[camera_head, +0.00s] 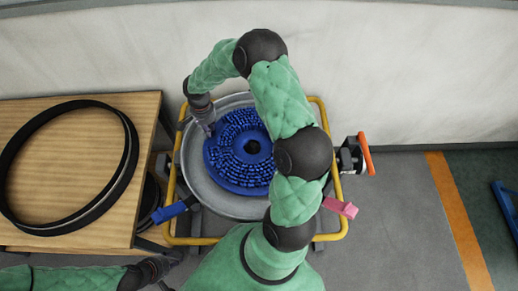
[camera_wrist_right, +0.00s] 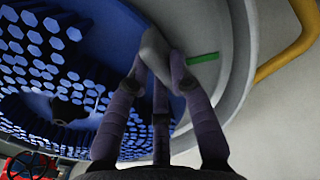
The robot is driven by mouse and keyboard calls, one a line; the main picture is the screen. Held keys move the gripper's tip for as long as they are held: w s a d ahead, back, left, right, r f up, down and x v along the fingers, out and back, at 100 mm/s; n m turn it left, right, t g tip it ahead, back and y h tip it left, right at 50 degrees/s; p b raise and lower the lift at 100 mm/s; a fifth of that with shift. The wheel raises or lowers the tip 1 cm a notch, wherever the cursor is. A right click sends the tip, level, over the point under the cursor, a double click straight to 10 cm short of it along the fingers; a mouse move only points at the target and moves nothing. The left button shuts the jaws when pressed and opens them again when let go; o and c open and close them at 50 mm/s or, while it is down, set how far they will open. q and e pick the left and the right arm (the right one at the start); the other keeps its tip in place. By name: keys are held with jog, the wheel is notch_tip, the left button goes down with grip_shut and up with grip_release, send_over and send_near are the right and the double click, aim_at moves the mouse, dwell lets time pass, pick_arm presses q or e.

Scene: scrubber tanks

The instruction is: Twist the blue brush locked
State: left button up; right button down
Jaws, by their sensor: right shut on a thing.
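The round blue brush (camera_head: 262,178) lies bristles up in a grey metal pan (camera_head: 240,208), with a dark hole at its centre. In the wrist view its bristles (camera_wrist_right: 45,60) and plain blue rim fill the left side. My right arm arches over the pan, and my right gripper (camera_head: 209,128) is at the brush's upper left edge. In the wrist view the right gripper (camera_wrist_right: 160,62) is shut at the brush's rim, its fingertips close together around a grey piece. A green mark (camera_wrist_right: 203,58) shows on the pan beside the fingertips. My left gripper (camera_head: 165,283) is partly cut off at the bottom edge.
A yellow tube frame (camera_head: 342,222) surrounds the pan. A blue handle (camera_head: 172,212), a pink handle (camera_head: 340,207) and an orange handle (camera_head: 366,153) stick out around it. A wooden table (camera_head: 75,160) with a black ring (camera_head: 128,170) stands left. A wall is behind.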

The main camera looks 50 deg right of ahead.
aim_at(216, 126)
jog(key=shift+w+d+m+b, duration=0.25)
jog(key=shift+d+m, duration=0.1)
jog(key=shift+d, duration=0.2)
jog(key=shift+w+d+m+b, duration=0.1)
jog(key=shift+d+m+b, duration=0.2)
jog(key=shift+d, duration=0.25)
jog(key=shift+d, duration=0.1)
jog(key=shift+w+d+m+b, duration=0.15)
jog(key=shift+d+m+b, duration=0.2)
jog(key=shift+d+m, duration=0.4)
jog(key=c, duration=1)
grip_release()
jog(key=shift+d+r, duration=0.1)
jog(key=shift+d, duration=0.05)
notch_tip(216, 126, up, 12)
jog(key=shift+f, duration=0.1)
